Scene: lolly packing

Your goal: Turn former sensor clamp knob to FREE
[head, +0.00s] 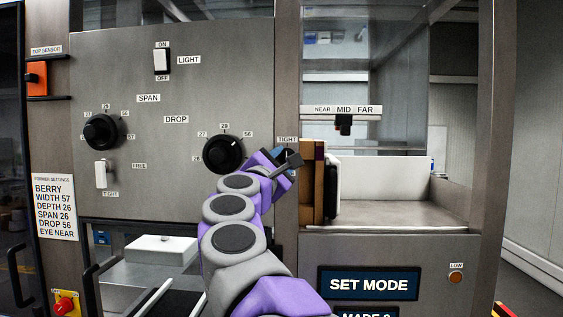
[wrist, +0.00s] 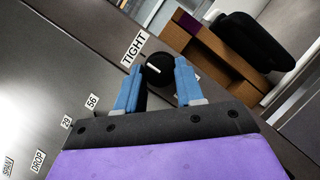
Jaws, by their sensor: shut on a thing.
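The clamp knob (wrist: 155,72) is round and black with a white line on its face, just beside the TIGHT label (wrist: 134,48) in the wrist view. My gripper (wrist: 157,74) has its two blue fingers on either side of the knob, shut on it. In the head view my gripper (head: 280,162) reaches the panel's right edge, below the TIGHT label (head: 287,139), and mostly hides the knob. The white line lies slantwise; I cannot tell exactly which label it points to. A FREE label for this knob is not readable.
A brown block with a black pad (head: 332,186) stands close right of my gripper. The DROP dial (head: 223,154) is close on the left. Farther left are the SPAN dial (head: 103,132) and a white FREE/TIGHT switch (head: 101,173). A NEAR MID FAR scale (head: 341,110) is above right.

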